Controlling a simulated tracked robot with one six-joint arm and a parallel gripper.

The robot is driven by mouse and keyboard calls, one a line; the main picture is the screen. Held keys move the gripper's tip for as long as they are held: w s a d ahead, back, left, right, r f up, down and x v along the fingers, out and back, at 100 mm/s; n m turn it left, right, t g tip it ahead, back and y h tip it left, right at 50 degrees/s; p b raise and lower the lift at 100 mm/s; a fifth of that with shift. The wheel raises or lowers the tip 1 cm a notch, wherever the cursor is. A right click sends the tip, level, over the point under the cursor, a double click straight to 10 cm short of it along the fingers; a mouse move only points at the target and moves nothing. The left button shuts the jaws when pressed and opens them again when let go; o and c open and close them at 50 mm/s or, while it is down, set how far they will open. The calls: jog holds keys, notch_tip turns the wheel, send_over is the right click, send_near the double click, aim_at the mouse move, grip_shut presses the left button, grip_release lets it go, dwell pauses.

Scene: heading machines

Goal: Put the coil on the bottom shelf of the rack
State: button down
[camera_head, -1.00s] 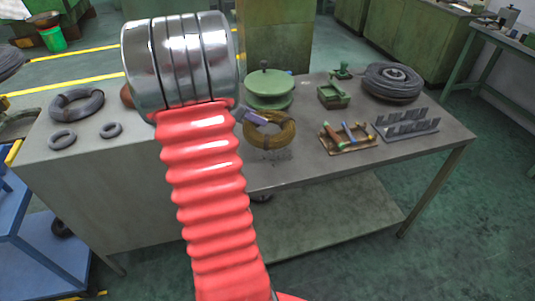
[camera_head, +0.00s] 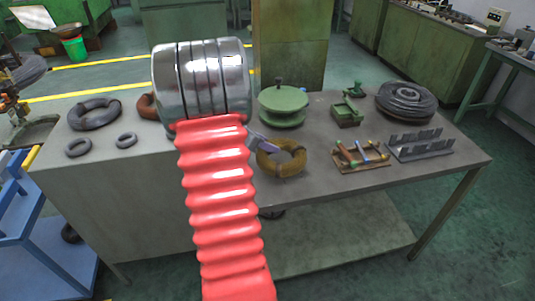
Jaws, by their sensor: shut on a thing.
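A brass-brown wound coil (camera_head: 290,166) shows near the front edge of the grey table (camera_head: 345,197), right of my red ribbed arm. Only a small purple-grey part of my gripper (camera_head: 265,144) shows, at the coil's upper left. The rest is hidden behind my arm. My gripper is shut on the coil; a gap beneath it is hard to judge. A blue shelved stand (camera_head: 45,218) is cut off at the left edge, with a dark ring (camera_head: 70,234) low in it. I cannot tell whether this is the rack.
A green reel (camera_head: 283,106), a small green block (camera_head: 346,112), a tool tray (camera_head: 361,156), a grey toothed holder (camera_head: 420,145) and a dark cable coil (camera_head: 406,100) stand on the table. Dark rings (camera_head: 95,114) lie at its left. A lower shelf (camera_head: 340,235) under the table looks largely bare.

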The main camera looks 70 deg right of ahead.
jog(key=shift+f, duration=2.25)
jog(key=c, duration=1.2)
grip_release()
jog(key=shift+o, duration=0.2)
jog(key=shift+f, duration=0.2)
jog(key=v, duration=1.4)
jog(key=shift+d, duration=0.25)
jog(key=shift+r, duration=0.15)
